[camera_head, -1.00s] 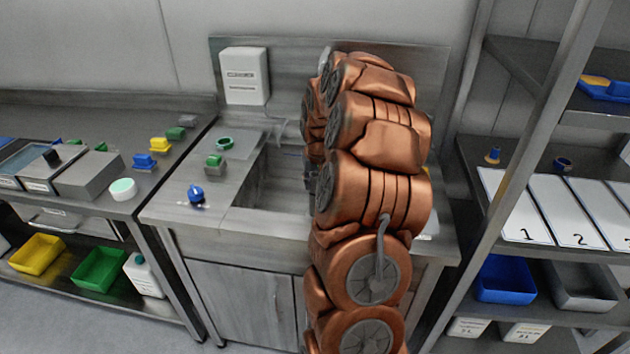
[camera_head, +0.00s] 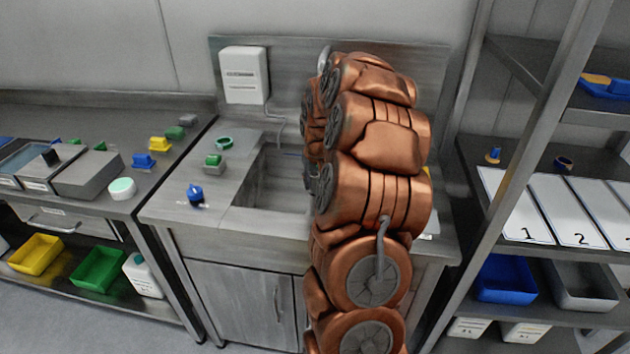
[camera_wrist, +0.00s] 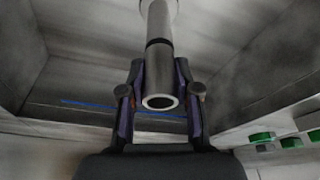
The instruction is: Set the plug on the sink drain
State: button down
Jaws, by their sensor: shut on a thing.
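In the wrist view a grey pipe-like plug (camera_wrist: 160,58) runs away from me, its hollow open end nearest the camera and a dark ring partway along it. My gripper (camera_wrist: 160,80) is shut on the plug, one finger on each side near the open end. The far end of the plug meets a pale round part at the top edge of the view; I cannot tell if this is its foot or the drain. The sink (camera_head: 265,180) is partly hidden by my arm in the head view. The drain is not clearly visible, and my gripper is hidden in that view.
Sink walls surround the gripper, with a blue line (camera_wrist: 80,103) on one. On the counter left of the basin are a blue object (camera_head: 195,194), a green-topped block (camera_head: 214,162) and a green ring (camera_head: 224,142). A shelf rack (camera_head: 545,130) stands right.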

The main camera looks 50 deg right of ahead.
dwell(0.4)
jog(key=shift+c, duration=1.7)
grip_release()
jog(key=shift+r, duration=0.1)
notch_tip(320, 180, up, 21)
jog(key=p, duration=0.4)
dwell(1.4)
dwell(0.5)
